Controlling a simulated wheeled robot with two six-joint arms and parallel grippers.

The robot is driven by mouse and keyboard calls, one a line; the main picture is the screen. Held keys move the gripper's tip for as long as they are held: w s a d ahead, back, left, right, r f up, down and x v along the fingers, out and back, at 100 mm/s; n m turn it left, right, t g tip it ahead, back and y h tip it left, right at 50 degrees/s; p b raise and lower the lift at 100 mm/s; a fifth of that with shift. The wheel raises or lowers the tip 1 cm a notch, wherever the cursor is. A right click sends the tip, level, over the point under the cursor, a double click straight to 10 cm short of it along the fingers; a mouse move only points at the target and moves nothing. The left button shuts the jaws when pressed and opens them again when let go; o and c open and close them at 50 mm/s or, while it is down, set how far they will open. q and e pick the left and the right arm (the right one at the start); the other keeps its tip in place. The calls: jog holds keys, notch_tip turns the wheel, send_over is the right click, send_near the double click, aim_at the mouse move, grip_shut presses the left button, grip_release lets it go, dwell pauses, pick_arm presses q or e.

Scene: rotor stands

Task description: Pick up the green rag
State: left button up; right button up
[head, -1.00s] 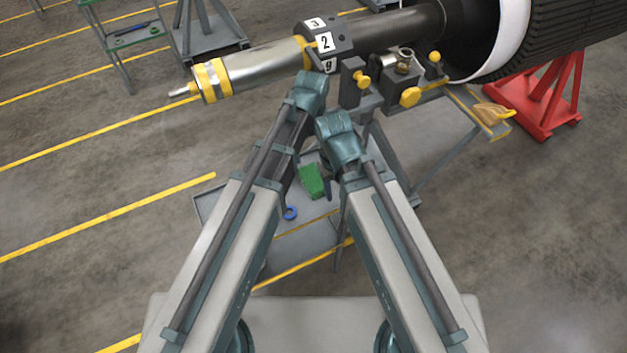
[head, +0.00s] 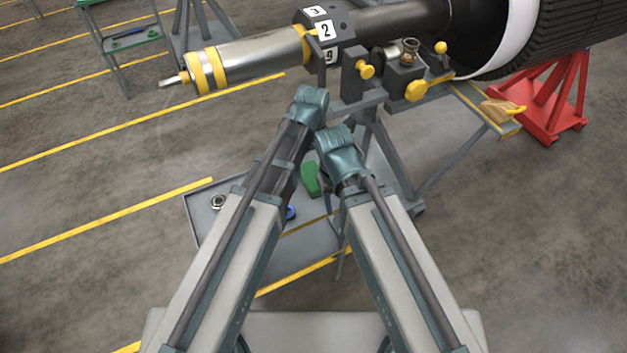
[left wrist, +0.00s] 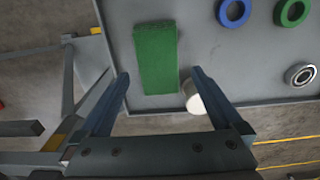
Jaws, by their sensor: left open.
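The green rag (head: 311,179) lies on the grey cart top (head: 205,225) below the rotor, partly covered by my arms in the head view. In the left wrist view the green rag (left wrist: 156,58) is a flat oblong on the grey surface. My left gripper (left wrist: 160,74) is open and empty, its two blue-grey fingers apart. In that picture the near end of the rag shows between the fingertips; I cannot tell how high the gripper is above it. My right gripper is hidden behind my arm in the head view.
A blue ring (left wrist: 234,12), a green ring (left wrist: 292,12), a metal bearing (left wrist: 300,75) and a white round piece (left wrist: 194,98) lie on the cart top. The white piece is beside the right finger in the picture. The rotor (head: 245,65) and its stand are above and behind.

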aim_at(313, 176)
pick_arm(q)
notch_tip(313, 176, down, 5)
jog(key=b, duration=0.5)
jog(key=shift+w+d+f, duration=0.1)
jog(key=shift+d, duration=0.05)
jog(key=shift+c, duration=0.3)
jog(key=c, duration=1.2)
jog(key=shift+o, duration=0.2)
jog(key=shift+r, duration=0.2)
